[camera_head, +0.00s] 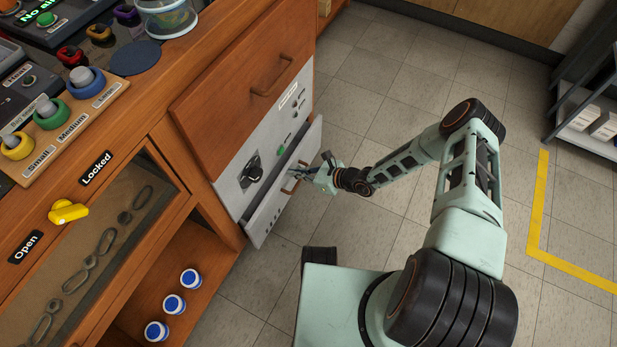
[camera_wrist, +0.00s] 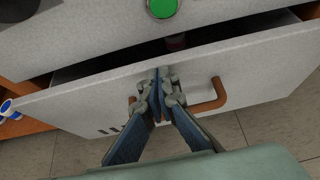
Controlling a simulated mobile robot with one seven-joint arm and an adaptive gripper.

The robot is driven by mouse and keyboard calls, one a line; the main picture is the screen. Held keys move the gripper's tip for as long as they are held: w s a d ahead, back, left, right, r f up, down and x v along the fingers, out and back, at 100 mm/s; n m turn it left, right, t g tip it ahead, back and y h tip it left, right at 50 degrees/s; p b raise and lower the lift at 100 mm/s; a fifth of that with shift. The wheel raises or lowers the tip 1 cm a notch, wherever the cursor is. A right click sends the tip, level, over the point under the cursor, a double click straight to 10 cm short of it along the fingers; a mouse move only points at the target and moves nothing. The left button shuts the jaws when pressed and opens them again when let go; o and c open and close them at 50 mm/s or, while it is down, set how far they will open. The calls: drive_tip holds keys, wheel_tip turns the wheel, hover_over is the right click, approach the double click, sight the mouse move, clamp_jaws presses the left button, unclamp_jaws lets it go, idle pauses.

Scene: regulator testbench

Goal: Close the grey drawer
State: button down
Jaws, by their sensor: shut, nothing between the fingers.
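The grey drawer (camera_head: 268,212) is the lower drawer in the grey panel of the wooden bench. It stands partly open, and a dark gap shows above its front. In the wrist view the grey drawer front (camera_wrist: 85,100) fills the middle, with a brown handle (camera_wrist: 212,97) to the right of my fingers. My gripper (camera_head: 302,170) is at the drawer front, near its upper edge. In the wrist view my gripper (camera_wrist: 160,82) is shut and empty, its fingertips together at the front's upper edge beside the handle. I cannot tell whether they touch it. Something reddish shows inside the drawer.
Above is a closed wooden drawer (camera_head: 240,95). Blue-capped jars (camera_head: 174,304) stand on a lower shelf. A shelf rack (camera_head: 590,125) is at right; the tiled floor between is clear.

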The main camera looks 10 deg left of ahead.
sight(285, 168)
drive_tip(key=a, duration=0.1)
drive_tip(key=w+a, duration=0.1)
drive_tip(key=a, duration=0.1)
drive_tip(key=shift+w+a, duration=0.15)
drive_tip(key=shift+a, duration=0.1)
drive_tip(key=shift+w+a+r, duration=0.1)
drive_tip(key=shift+a, duration=0.1)
drive_tip(key=shift+a, duration=0.1)
